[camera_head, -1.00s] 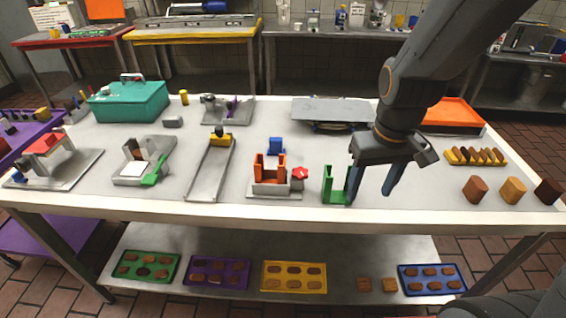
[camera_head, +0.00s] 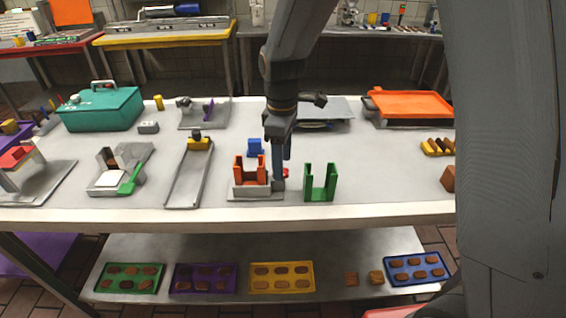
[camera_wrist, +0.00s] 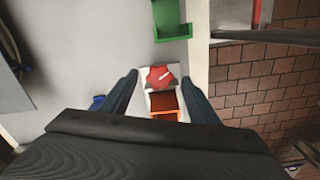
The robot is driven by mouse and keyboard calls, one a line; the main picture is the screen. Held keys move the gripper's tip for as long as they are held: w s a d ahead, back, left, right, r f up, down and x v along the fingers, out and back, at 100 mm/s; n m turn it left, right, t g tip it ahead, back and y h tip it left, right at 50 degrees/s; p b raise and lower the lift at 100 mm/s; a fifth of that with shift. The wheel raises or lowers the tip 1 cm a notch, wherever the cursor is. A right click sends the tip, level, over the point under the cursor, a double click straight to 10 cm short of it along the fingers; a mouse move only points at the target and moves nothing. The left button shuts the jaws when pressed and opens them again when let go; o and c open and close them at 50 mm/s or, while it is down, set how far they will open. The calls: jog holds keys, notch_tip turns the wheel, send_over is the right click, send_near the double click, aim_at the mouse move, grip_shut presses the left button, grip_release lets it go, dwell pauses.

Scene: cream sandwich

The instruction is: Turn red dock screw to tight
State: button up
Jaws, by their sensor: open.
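The red dock screw (camera_wrist: 161,77) is a star-shaped red knob with a white mark, on the side of the dock's pale base. In the head view only a bit of the red knob (camera_head: 286,173) shows behind my fingers. The orange dock (camera_head: 240,170) stands on a grey base and also shows in the wrist view (camera_wrist: 164,103). My gripper (camera_head: 279,180) points down at the dock's right side. In the wrist view its two fingers (camera_wrist: 160,85) are open, one on each side of the knob, with gaps visible. Contact cannot be told.
A green U-shaped holder (camera_head: 320,194) stands just right of the dock. A blue block (camera_head: 254,147) is behind the dock. A grey channel with a yellow block (camera_head: 199,144) lies to the left. The table's front edge is close by.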

jog(key=shift+f, duration=0.9)
jog(key=shift+c, duration=0.3)
jog(key=c, duration=1)
jog(key=shift+r+m+p, duration=0.1)
jog(key=shift+m+p, duration=0.85)
jog(key=shift+m, duration=1.35)
jog(key=o, duration=1.1)
jog(key=shift+c, duration=0.2)
